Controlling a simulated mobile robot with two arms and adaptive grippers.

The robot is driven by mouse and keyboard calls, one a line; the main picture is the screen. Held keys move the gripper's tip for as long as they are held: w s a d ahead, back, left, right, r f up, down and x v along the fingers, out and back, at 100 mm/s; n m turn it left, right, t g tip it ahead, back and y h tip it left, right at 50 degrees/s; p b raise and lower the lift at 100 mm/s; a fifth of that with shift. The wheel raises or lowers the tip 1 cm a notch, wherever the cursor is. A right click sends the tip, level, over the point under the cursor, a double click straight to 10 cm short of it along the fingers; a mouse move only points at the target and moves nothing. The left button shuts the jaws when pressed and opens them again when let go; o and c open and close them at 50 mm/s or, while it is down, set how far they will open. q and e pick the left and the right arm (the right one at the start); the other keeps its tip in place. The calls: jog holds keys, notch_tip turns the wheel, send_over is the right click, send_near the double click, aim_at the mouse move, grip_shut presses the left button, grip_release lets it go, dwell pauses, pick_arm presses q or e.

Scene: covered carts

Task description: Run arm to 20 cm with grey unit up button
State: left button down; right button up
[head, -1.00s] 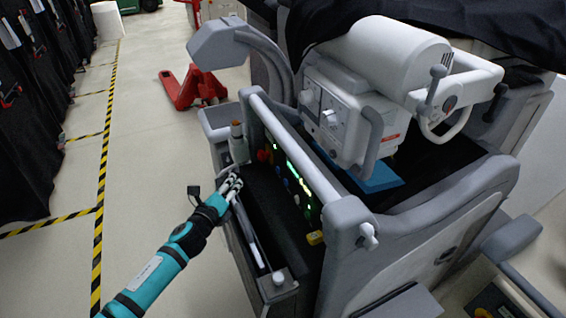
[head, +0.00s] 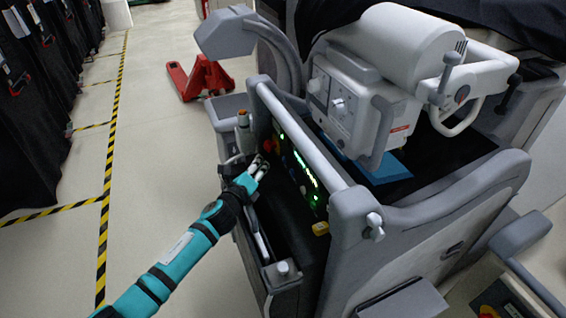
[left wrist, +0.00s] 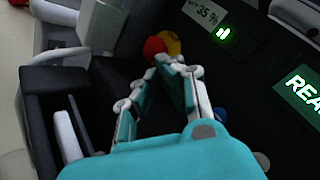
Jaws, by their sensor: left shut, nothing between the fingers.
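The grey unit (head: 430,215) is a large wheeled machine with a dark control panel on its left side. A red knob (left wrist: 154,47) and a yellow knob (left wrist: 173,43) sit just beyond the fingertips of my left gripper (left wrist: 172,64), which is shut and empty. I cannot tell whether they touch. In the head view my left gripper (head: 262,168) is at the panel's far end. No up-button marking is legible. My right gripper is out of view.
A blue button (left wrist: 219,115) and a pale button (left wrist: 262,160) are lower on the panel. A grey rail (head: 300,130) runs along the panel's top. A bottle (head: 244,133) stands in the side tray. A red pallet jack (head: 200,80) is behind; the floor at left is clear.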

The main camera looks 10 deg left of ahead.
aim_at(284, 160)
pick_arm(q)
jog(key=shift+w+d, duration=0.8)
jog(key=shift+d, duration=0.35)
jog(key=shift+d, duration=0.1)
dwell(0.6)
jog(key=shift+w+d+b, duration=0.25)
jog(key=shift+d+b, duration=0.05)
